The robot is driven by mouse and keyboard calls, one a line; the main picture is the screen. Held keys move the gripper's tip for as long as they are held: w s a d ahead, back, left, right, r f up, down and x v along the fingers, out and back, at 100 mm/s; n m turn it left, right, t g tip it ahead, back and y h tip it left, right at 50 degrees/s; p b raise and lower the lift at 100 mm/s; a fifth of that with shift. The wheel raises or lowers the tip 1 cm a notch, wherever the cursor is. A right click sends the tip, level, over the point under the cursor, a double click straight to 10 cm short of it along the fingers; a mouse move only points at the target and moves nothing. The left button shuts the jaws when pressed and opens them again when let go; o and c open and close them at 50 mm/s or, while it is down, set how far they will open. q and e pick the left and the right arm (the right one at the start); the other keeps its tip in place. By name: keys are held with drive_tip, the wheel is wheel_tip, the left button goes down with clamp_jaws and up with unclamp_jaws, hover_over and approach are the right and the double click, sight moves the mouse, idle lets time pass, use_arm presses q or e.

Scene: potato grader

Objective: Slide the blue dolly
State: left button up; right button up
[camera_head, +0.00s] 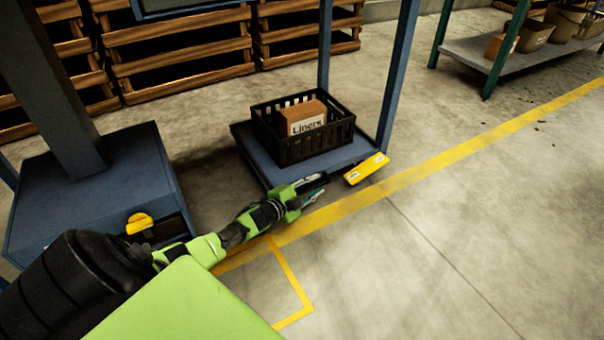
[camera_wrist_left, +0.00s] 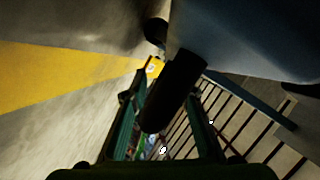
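In the head view, a low blue platform (camera_head: 257,158), which I take as the blue dolly, stands between blue uprights. It carries a black slatted crate (camera_head: 290,151) with a cardboard box (camera_head: 303,117) marked "Liners". My left gripper (camera_head: 312,188) reaches its near edge, low over the floor. In the left wrist view, a dark cylindrical piece (camera_wrist_left: 174,90) lies between the spread fingers of the left gripper (camera_wrist_left: 160,125). Whether they press on it cannot be told. A dark wheel-like part (camera_wrist_left: 157,31) shows beside a blue surface (camera_wrist_left: 245,40). My right gripper is not in view.
A yellow block (camera_head: 367,168) projects at the platform's near right corner. A blue cabinet-like base (camera_head: 100,190) stands left, and wooden crates (camera_head: 180,50) line the back. A yellow floor line (camera_head: 430,160) runs past the platform.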

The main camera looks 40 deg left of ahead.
use_arm(q)
drive_tip(key=v, duration=1.1)
drive_tip(key=shift+s, duration=0.3)
drive_tip(key=shift+a, duration=0.1)
